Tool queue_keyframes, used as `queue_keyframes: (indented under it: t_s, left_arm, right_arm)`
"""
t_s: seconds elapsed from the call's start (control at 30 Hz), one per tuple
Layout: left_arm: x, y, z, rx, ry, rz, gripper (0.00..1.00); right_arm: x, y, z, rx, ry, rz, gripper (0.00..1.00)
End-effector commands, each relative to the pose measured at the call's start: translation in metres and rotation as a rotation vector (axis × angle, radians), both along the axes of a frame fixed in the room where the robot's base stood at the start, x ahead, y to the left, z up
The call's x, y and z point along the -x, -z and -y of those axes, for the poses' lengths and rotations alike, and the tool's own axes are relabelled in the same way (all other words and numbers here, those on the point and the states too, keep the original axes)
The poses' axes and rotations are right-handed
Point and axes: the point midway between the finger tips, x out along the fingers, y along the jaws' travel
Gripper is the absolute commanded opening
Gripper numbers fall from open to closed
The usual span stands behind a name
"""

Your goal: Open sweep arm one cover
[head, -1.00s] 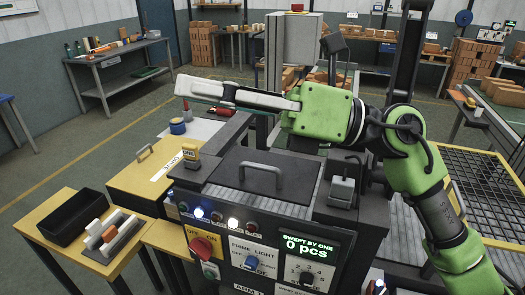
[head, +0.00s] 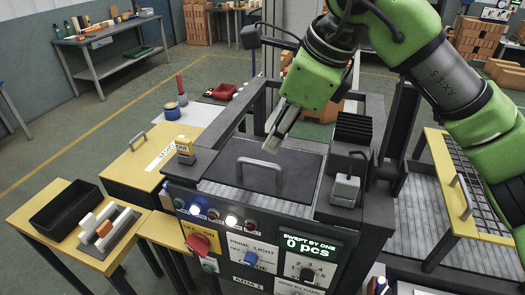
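The dark flat cover (head: 285,170) lies closed on top of the control cabinet, with a grey bar handle (head: 259,163) standing up from it. My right gripper (head: 274,146) comes down from the upper right, its fingers pointing down and to the left. The fingertips show just above the handle in the picture; I cannot tell how large the gap is. The fingers are seen nearly edge-on, so their opening is unclear. Nothing shows held in them. My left gripper is not in view.
The cabinet front (head: 245,250) carries lamps, knobs and a screen reading 0 pcs. A grey switch box (head: 345,188) stands to the right.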

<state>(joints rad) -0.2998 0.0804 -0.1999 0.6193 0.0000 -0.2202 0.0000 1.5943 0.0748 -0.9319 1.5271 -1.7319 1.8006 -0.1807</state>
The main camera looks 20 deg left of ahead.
Motion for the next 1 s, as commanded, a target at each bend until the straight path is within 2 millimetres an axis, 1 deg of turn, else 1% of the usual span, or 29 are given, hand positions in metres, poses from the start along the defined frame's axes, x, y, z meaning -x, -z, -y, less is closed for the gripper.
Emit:
queue_keyframes:
  t_s: [0.03, 0.2, 0.3, 0.4, 0.6, 0.83, 0.87, 0.9, 0.93, 0.97, 1.0]
  left_arm:
    - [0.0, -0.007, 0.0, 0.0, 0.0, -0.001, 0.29]
    - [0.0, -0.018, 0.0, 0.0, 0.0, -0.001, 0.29]
    - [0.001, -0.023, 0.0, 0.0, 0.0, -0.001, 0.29]
    - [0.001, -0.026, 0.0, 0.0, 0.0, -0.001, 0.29]
    - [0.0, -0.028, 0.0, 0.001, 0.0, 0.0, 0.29]
    - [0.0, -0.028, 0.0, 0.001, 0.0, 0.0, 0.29]
    - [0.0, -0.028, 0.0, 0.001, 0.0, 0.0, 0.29]
    - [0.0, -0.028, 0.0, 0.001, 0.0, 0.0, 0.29]
    - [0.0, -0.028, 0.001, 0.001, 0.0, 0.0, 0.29]
    - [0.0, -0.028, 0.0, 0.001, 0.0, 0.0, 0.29]
    - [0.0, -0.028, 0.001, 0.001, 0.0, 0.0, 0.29]
  right_arm:
    - [-0.001, 0.009, -0.005, 0.0, -0.003, -0.005, 0.26]
    - [-0.008, 0.041, -0.018, -0.001, -0.002, -0.006, 0.26]
    - [-0.011, 0.056, -0.025, -0.002, -0.004, -0.005, 0.26]
    - [-0.014, 0.067, -0.029, -0.003, -0.002, -0.004, 0.26]
    - [-0.016, 0.079, -0.033, -0.002, -0.002, -0.001, 0.26]
    - [-0.017, 0.08, -0.034, -0.003, -0.002, 0.0, 0.26]
    - [-0.017, 0.08, -0.034, -0.003, -0.002, 0.0, 0.24]
    - [-0.017, 0.08, -0.034, -0.003, -0.002, 0.0, 0.13]
    - [-0.017, 0.08, -0.033, -0.003, -0.002, 0.0, 0.05]
    - [-0.017, 0.08, -0.033, -0.003, -0.002, 0.0, 0.0]
    - [-0.017, 0.079, -0.034, -0.003, -0.002, 0.0, 0.0]
